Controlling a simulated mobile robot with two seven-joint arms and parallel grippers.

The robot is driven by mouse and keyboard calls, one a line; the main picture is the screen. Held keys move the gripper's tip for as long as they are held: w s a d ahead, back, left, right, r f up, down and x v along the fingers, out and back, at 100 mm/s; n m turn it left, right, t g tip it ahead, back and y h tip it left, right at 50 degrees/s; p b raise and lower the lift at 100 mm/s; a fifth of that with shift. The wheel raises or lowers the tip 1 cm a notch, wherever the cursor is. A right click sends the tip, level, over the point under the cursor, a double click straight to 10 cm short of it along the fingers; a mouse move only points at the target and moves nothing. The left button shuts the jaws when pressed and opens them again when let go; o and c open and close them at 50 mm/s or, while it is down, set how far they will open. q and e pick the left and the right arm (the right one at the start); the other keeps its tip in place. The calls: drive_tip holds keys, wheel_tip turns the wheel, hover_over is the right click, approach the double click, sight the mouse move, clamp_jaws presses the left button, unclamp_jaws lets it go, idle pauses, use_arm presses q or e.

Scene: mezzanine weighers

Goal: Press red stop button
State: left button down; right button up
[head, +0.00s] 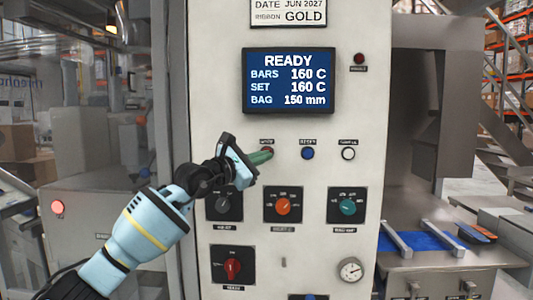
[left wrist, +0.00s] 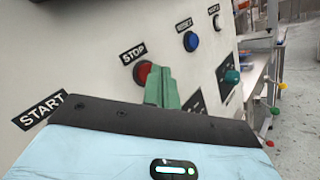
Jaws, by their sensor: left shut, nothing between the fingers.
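The red stop button (left wrist: 144,72) sits under its STOP label on the pale panel (head: 220,60). In the head view the button (head: 267,149) is mostly hidden by my left gripper's green fingertips. My left gripper (head: 262,157) is shut and empty, with its fingertips at the stop button. In the left wrist view the green fingers (left wrist: 160,86) overlap the button's right side. I cannot tell whether they touch it or the button is pushed in. My right gripper is not in view.
A blue button (head: 307,153) and a white button (head: 348,154) are right of the stop button. Orange (head: 283,207) and teal (head: 348,207) knobs and a red rotary switch (head: 232,266) are below. The screen (head: 289,81) reads READY. A START label (left wrist: 38,111) shows at the left.

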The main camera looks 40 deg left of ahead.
use_arm(q)
drive_tip(key=shift+s+d+r, duration=0.1)
drive_tip(key=shift+s+d, duration=0.15)
drive_tip(key=shift+s, duration=0.15)
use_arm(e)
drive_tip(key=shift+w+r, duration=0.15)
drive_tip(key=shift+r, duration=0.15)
use_arm(q)
drive_tip(key=s+d, duration=0.1)
drive_tip(key=s, duration=0.2)
drive_tip(key=s+d+p, duration=0.1)
drive_tip(key=shift+s+d, duration=0.15)
drive_tip(key=shift+d, duration=0.15)
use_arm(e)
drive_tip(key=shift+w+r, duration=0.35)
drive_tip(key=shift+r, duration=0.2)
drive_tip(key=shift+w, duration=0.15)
